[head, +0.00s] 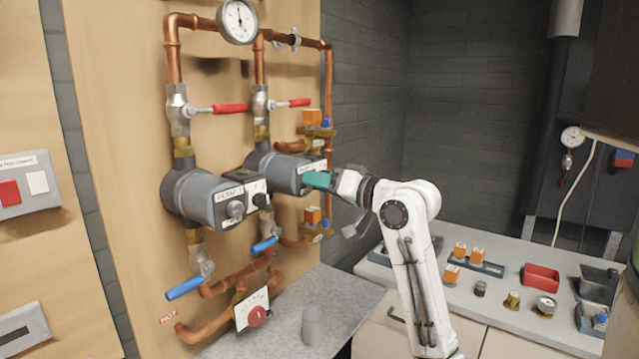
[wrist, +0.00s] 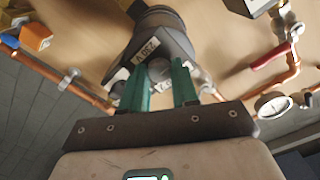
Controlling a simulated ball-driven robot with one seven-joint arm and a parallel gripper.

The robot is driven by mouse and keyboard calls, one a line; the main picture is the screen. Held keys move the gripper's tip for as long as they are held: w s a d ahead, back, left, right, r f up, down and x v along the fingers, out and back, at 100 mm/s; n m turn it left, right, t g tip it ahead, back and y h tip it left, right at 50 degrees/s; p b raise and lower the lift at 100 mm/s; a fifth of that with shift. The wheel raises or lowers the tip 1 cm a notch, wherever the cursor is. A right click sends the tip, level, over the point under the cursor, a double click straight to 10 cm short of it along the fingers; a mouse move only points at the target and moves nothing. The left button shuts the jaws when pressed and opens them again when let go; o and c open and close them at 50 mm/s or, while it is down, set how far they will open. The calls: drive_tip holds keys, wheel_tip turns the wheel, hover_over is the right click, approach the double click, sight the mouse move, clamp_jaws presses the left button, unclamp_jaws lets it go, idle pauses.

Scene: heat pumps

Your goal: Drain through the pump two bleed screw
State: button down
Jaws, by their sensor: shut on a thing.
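Pump two (head: 283,171) is the grey pump on the second copper pipe, right of pump one (head: 190,193), whose label is readable. My gripper (head: 317,180), with green fingers, is at the front face of pump two. In the wrist view the fingers (wrist: 160,82) stand on both sides of a round grey bleed screw (wrist: 159,69) in the pump's face, below a 230 V label (wrist: 146,49). The gripper is shut on this screw. In the head view the fingers hide the screw.
Red-handled valves (head: 230,108) sit above the pumps and blue-handled valves (head: 185,288) below. A grey cup (head: 312,326) stands on the speckled counter (head: 345,298). The right bench holds a red tray (head: 540,279) and small fittings. Orange-capped parts (head: 312,215) are close to my gripper.

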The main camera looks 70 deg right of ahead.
drive_tip(key=shift+f+n, duration=0.1)
drive_tip(key=shift+n, duration=0.2)
drive_tip(key=shift+f+n+b, duration=0.1)
drive_tip(key=shift+n+b, duration=11.05)
drive_tip(key=shift+n, duration=5.15)
drive_tip(key=c, duration=0.8)
unclamp_jaws()
drive_tip(key=shift+c, duration=0.2)
